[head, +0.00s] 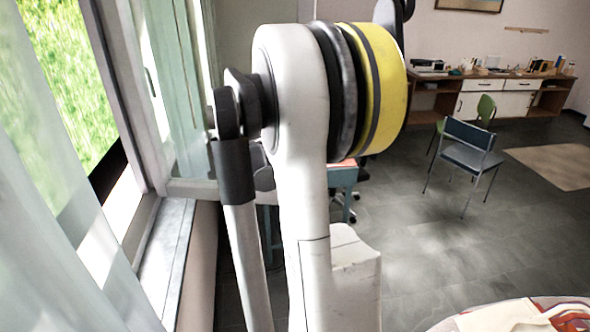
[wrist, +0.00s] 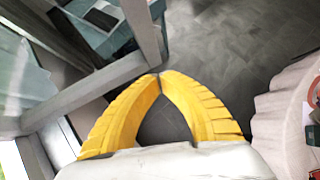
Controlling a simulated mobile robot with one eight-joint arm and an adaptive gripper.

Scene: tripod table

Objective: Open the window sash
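The window sash (head: 190,188) is a pale frame with greenish glass, angled into the room from the window frame (head: 128,90) in the head view. In the wrist view the sash (wrist: 88,92) crosses the upper left, and its lower corner lies just beyond my fingertips. My gripper (wrist: 159,76) has yellow ribbed fingers that bow out and meet at their tips. The fingertips are at or very near the sash corner; whether they touch it I cannot tell. Nothing shows held between them. In the head view my arm hides the gripper.
A sheer curtain (head: 50,230) hangs at the left, by the sill (head: 165,255). A round table with a pale cloth (wrist: 285,115) stands at the right in the wrist view. A blue chair (head: 470,150) and a long desk (head: 500,95) are farther back. Grey floor (head: 430,235) lies open between.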

